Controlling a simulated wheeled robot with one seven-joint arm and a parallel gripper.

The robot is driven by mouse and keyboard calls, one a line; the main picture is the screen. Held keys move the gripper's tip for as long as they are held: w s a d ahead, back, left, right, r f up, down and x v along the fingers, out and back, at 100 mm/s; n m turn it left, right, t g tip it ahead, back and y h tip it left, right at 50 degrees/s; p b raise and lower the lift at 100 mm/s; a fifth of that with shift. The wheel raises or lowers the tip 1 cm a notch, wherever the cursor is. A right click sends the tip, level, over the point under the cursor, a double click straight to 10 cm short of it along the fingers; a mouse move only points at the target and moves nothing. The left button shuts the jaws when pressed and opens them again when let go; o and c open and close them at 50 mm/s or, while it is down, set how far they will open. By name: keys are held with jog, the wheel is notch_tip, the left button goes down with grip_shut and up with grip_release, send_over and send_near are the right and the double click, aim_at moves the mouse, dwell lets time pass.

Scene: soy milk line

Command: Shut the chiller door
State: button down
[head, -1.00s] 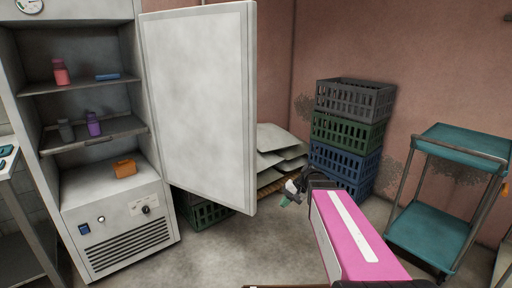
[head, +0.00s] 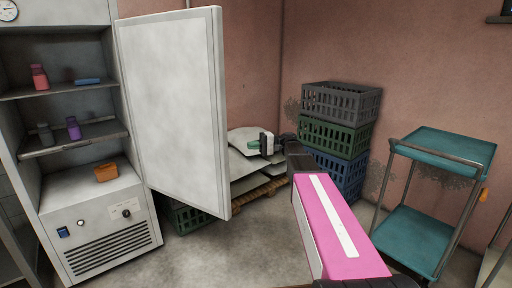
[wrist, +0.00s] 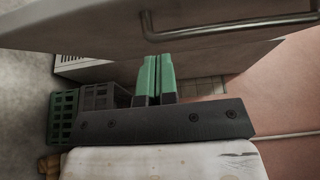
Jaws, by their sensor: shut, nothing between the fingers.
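The chiller (head: 95,220) stands at the left in the head view. Its pale door (head: 175,105) is wide open, swung out to the right, with its inner face toward the head camera. My gripper (head: 256,146) is to the right of the door's free edge, apart from it in the picture. In the wrist view, the green fingers (wrist: 155,75) are together and empty. A pale panel, seemingly the door (wrist: 70,25), crosses the top there with a metal bar handle (wrist: 230,27). The fingertips point toward it; I cannot tell the exact gap. The handle is hidden in the head view.
Stacked crates (head: 336,118) stand against the pink wall. Pale sacks (head: 250,185) lie on a pallet behind the door's edge. A teal cart (head: 425,240) is at the right. Bottles and an orange item (head: 106,172) sit inside the chiller. Floor before the door is clear.

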jog(key=s+a, duration=0.4)
jog(key=a, duration=0.3)
jog(key=shift+s+a, duration=0.2)
jog(key=shift+a, duration=0.1)
jog(key=shift+s, duration=0.1)
